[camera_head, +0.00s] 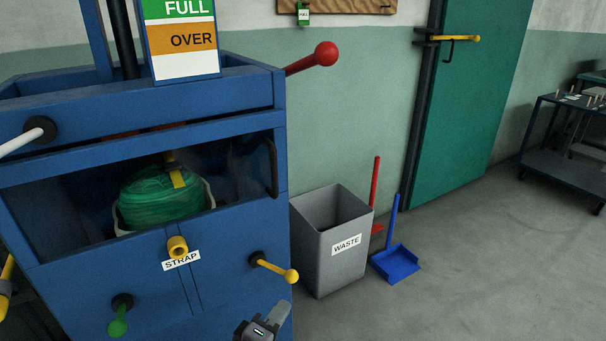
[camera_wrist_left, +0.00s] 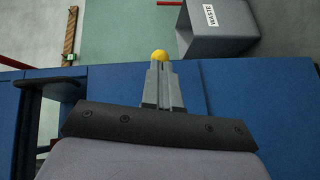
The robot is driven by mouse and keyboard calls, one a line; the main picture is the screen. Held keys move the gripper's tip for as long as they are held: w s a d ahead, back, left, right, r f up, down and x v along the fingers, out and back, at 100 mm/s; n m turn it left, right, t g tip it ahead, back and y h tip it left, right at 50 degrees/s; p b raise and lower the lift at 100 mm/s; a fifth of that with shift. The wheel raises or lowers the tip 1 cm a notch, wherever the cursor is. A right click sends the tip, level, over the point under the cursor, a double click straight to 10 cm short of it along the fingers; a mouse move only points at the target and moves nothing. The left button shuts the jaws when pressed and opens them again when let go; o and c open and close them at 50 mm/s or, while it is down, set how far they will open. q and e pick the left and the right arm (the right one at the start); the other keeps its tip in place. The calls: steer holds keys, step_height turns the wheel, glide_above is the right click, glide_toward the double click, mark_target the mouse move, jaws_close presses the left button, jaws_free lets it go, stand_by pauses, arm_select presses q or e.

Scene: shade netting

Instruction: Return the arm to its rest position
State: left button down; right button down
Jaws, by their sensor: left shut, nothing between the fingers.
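My left gripper (camera_head: 272,318) shows at the bottom edge of the head view, in front of the blue machine (camera_head: 235,290). Its fingers are shut and empty. In the left wrist view, the left gripper's closed fingertips (camera_wrist_left: 161,66) point at a yellow ball knob (camera_wrist_left: 158,55), which shows just past them. In the head view this yellow-knobbed lever (camera_head: 291,275) sits above the gripper with a visible gap between them. Most of the left arm is out of frame. My right gripper is in neither view.
The machine holds a green bundle (camera_head: 160,200) behind its front opening. A red-knobbed lever (camera_head: 325,54) and a green-knobbed lever (camera_head: 118,326) stick out from it. A grey waste bin (camera_head: 318,245) and blue dustpan (camera_head: 398,263) stand to the right. Open floor lies beyond.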

arm_select(q)
steer(key=s+a+f+m+g+y, duration=0.25)
steer(key=s+a+m, duration=0.4)
steer(key=s, duration=0.35)
steer(key=s+a+f+m+g+y, duration=0.15)
steer(key=s+a+f+m, duration=0.4)
steer(key=s, duration=0.55)
step_height(320, 180, up, 12)
steer(key=a+m+p, duration=0.2)
steer(key=p, duration=1.1)
steer(key=shift+s+f+g, duration=0.2)
steer(key=shift+f+g, duration=0.05)
steer(key=shift+g, duration=0.05)
